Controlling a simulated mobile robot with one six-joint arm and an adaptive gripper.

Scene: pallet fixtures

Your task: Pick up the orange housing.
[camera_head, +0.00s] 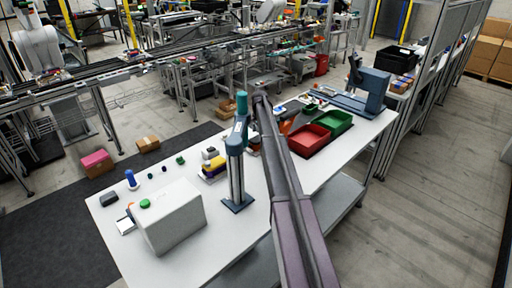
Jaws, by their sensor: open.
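An orange part (287,126), which looks like the orange housing, is on the white table just right of my arm and left of the red bin. My arm hides part of it, and its shape is too small to make out. My arm runs up from the bottom of the view across the table, and its far end is just above and left of the orange part. I cannot make out my gripper's fingers; they seem hidden behind the arm.
A red bin (296,146) and a green bin (347,119) stand right of the orange part. A teal upright stand (236,165) is close left of my arm. A grey box with a green button (172,222) and small parts occupy the table's left end.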

